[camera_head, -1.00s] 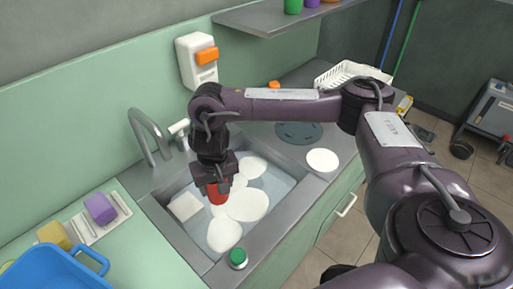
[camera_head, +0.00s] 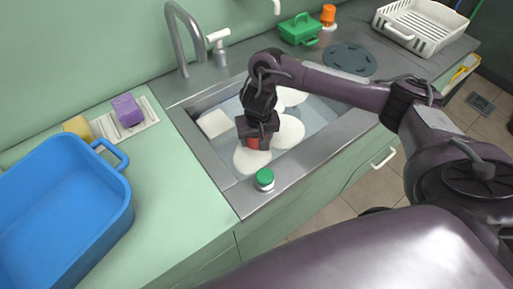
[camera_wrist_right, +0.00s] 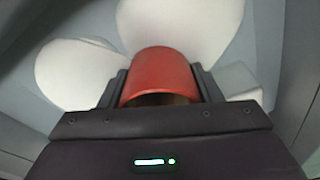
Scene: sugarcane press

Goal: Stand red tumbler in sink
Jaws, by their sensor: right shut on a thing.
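The red tumbler (camera_head: 256,143) is in my right gripper (camera_head: 257,138), over or inside the sink (camera_head: 227,165). In the right wrist view the tumbler (camera_wrist_right: 163,72) sits between the two dark fingers, and my right gripper (camera_wrist_right: 163,88) is shut on it. Its rim faces the wrist camera. I cannot tell whether its base touches the sink floor or the white plates. Several white plates (camera_head: 291,131) lie in the sink. A white block-like thing (camera_head: 214,123) lies at the sink's left side. My left gripper is not in view.
A tap (camera_head: 183,40) rises behind the sink. A green-topped jar (camera_head: 264,179) stands on the front rim. A blue basin (camera_head: 60,200), a purple sponge (camera_head: 127,110) and a yellow sponge (camera_head: 78,127) are on the left. A white dish rack (camera_head: 420,25) stands at back right.

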